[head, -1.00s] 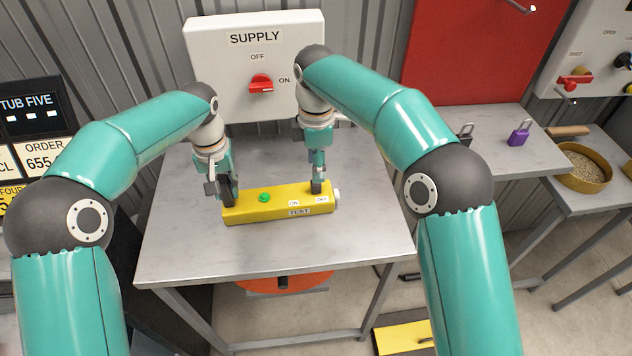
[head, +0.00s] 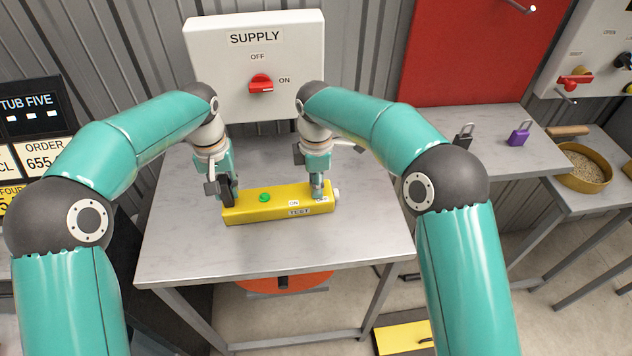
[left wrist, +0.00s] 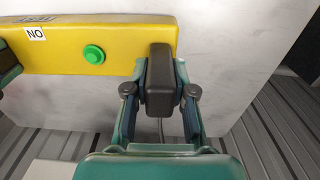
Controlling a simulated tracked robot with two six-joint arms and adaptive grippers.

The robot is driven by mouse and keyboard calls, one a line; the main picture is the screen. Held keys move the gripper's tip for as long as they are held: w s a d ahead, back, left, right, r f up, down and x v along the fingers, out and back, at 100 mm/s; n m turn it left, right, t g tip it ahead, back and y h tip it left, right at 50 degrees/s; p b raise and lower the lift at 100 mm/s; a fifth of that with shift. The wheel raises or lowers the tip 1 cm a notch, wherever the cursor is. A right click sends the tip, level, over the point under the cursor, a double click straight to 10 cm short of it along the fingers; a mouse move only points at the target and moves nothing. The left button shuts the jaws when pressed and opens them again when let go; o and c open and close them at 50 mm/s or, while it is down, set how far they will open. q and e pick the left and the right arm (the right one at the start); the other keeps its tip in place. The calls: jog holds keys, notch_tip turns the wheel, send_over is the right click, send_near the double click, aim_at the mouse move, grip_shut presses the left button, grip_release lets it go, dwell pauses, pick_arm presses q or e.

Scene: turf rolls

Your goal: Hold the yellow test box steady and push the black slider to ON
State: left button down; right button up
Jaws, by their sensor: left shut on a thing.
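The yellow test box (head: 275,211) lies on the grey table, with a green button (head: 264,198) and ON and OFF labels on it. My left gripper (head: 228,192) is shut on the dark grip block at the box's left end; the block (left wrist: 160,80) shows between the fingers in the left wrist view. My right gripper (head: 317,190) is down at the box's right end, by the OFF label. It covers the black slider, so I cannot tell whether it touches it or whether its fingers are open.
A white SUPPLY panel (head: 210,60) with a red knob (head: 261,84) stands behind the table (head: 180,235). The table is clear in front of the box. A side table at right holds a purple padlock (head: 520,133) and a dark one (head: 463,135).

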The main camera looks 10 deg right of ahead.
aim_at(293, 194)
pick_arm(q)
jog(key=shift+s+f, duration=0.15)
jog(key=shift+f, duration=0.15)
pick_arm(e)
grip_shut()
jog(key=a, duration=0.5)
jog(key=shift+s+a, duration=0.1)
jog(key=shift+a, duration=0.15)
pick_arm(q)
jog(key=shift+d, duration=0.1)
pick_arm(e)
jog(key=o, duration=0.7)
grip_release()
jog(key=shift+a, duration=0.1)
jog(key=shift+o, duration=0.3)
jog(key=shift+r, duration=0.1)
